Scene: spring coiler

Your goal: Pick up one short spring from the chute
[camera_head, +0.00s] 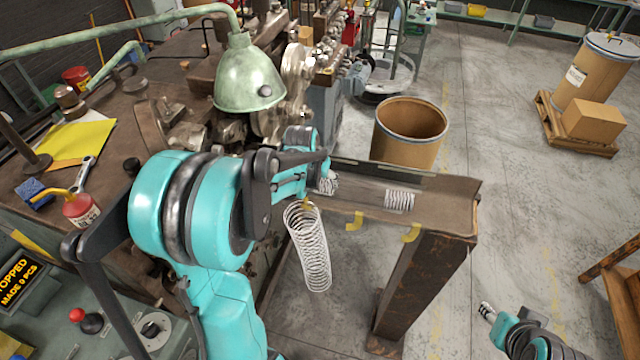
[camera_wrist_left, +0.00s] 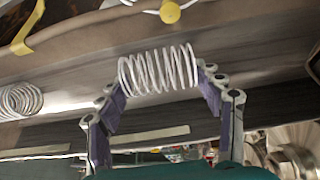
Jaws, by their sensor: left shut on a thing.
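The chute (camera_head: 440,185) is a brown metal trough running across the middle of the head view. My left gripper (camera_head: 324,178) is low over its left part, shut on a short spring (camera_head: 329,186). In the left wrist view the left gripper (camera_wrist_left: 160,78) has a fingertip at each end of this short silvery spring (camera_wrist_left: 158,68), which lies sideways between them. Another short spring (camera_head: 399,200) lies in the chute to the right, apart from the gripper; it also shows at the left edge of the wrist view (camera_wrist_left: 20,101). My right gripper (camera_head: 487,311) is low at the right, its fingers unclear.
A long spring (camera_head: 308,248) hangs at the chute's front edge, below my left gripper. Yellow hooks (camera_head: 411,232) stick out along that edge. A green lamp (camera_head: 246,78) and coiler machinery stand at the left. An open drum (camera_head: 408,135) stands behind the chute.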

